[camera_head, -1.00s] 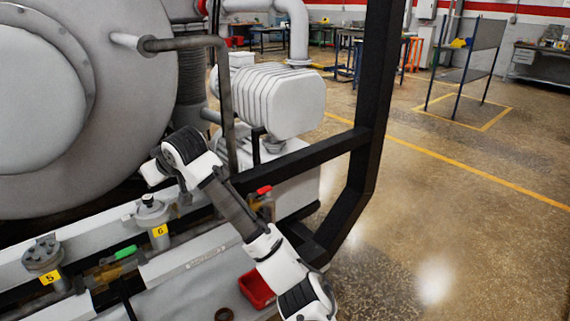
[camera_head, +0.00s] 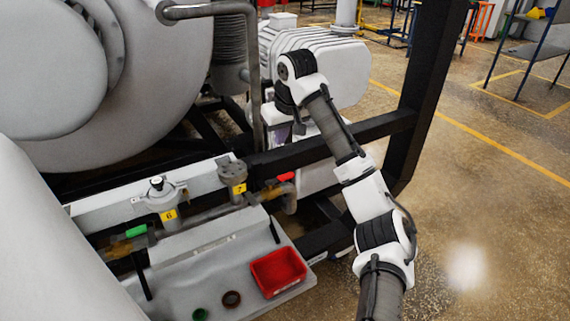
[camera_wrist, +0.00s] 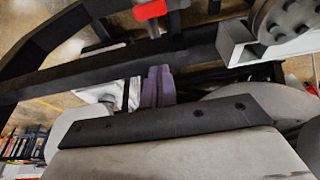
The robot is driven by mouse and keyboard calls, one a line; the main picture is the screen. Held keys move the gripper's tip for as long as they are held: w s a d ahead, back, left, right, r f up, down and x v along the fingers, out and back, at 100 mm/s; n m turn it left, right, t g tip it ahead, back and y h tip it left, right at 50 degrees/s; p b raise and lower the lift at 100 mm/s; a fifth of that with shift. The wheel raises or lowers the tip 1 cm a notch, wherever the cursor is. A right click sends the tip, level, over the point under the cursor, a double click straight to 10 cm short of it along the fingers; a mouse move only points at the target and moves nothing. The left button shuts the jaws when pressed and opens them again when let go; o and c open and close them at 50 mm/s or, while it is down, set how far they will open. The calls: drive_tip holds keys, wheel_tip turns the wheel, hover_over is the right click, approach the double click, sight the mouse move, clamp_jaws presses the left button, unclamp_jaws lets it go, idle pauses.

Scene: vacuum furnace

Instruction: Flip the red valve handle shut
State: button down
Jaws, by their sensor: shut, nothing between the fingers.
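The red valve handle (camera_head: 285,177) sits on a brass valve at the right end of the pipe, just right of the unit tagged 7 (camera_head: 233,177). It also shows as a red bar at the top of the wrist view (camera_wrist: 150,10). My gripper's purple fingers (camera_wrist: 158,88) are closed together and empty, below the red handle in that picture and apart from it. In the head view my arm arches over from the right; the gripper (camera_head: 299,128) is mostly hidden under the wrist, above and behind the handle.
A green valve handle (camera_head: 136,231) is left of the unit tagged 6 (camera_head: 163,195). A black frame beam (camera_head: 330,142) runs behind the red handle. A red bin (camera_head: 278,273) and two rings lie on the ledge. The large grey furnace fills the upper left; open floor lies right.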

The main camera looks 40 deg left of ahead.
sight(280, 179)
wheel_tip(280, 179, down, 10)
drive_tip(key=p, duration=0.4)
drive_tip(key=shift+d+r, duration=0.25)
drive_tip(key=shift+d, duration=0.05)
drive_tip(key=shift+s, duration=0.1)
idle(0.5)
